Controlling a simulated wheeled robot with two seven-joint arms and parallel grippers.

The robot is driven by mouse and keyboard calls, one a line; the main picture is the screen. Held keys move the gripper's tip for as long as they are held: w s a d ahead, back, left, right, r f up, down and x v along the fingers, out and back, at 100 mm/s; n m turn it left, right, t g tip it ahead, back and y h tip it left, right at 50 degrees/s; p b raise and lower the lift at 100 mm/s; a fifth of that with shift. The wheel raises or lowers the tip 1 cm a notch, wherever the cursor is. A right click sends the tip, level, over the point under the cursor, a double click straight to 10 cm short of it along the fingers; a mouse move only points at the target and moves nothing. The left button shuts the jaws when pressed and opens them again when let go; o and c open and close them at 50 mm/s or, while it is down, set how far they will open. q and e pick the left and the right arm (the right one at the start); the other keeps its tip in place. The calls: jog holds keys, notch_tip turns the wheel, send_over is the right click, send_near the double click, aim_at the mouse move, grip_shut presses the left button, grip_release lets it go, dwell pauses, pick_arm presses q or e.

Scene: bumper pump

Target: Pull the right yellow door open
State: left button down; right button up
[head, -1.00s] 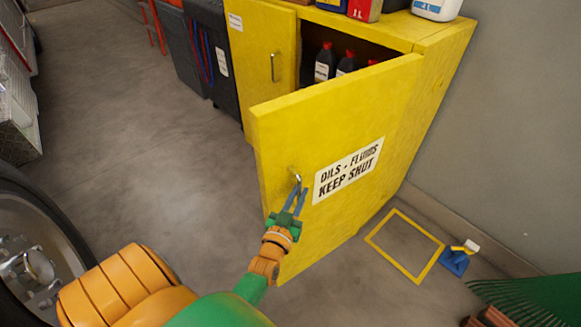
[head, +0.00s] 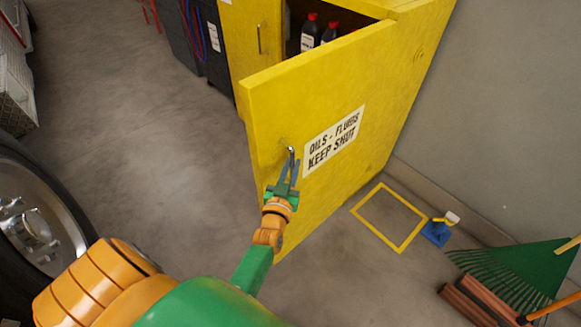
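The right yellow door (head: 375,124) of the yellow cabinet stands partly open, swung out toward me. It carries a white "OILS - FLUIDS KEEP SHUT" label (head: 333,138). Its small metal handle (head: 291,150) is near the door's free edge. My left gripper (head: 290,160) is at this handle, its two blue fingers closed around it as far as I can see; the fingertips partly hide the handle. My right gripper is not in view.
The left yellow door (head: 249,40) is at the back. Dark bottles with red caps (head: 310,32) stand inside. A yellow floor outline (head: 352,211), a blue object (head: 436,233) and a green rake (head: 520,270) lie right. A wheel (head: 35,215) is left. Floor between is clear.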

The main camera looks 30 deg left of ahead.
pick_arm(q)
jog(key=c, duration=1)
grip_release()
jog(key=shift+w+d+r, duration=0.1)
jog(key=shift+w+r, duration=0.05)
jog(key=shift+r, duration=0.1)
jog(key=shift+o, duration=0.8)
jog(key=shift+w+d+f, duration=0.15)
jog(key=shift+f, duration=0.1)
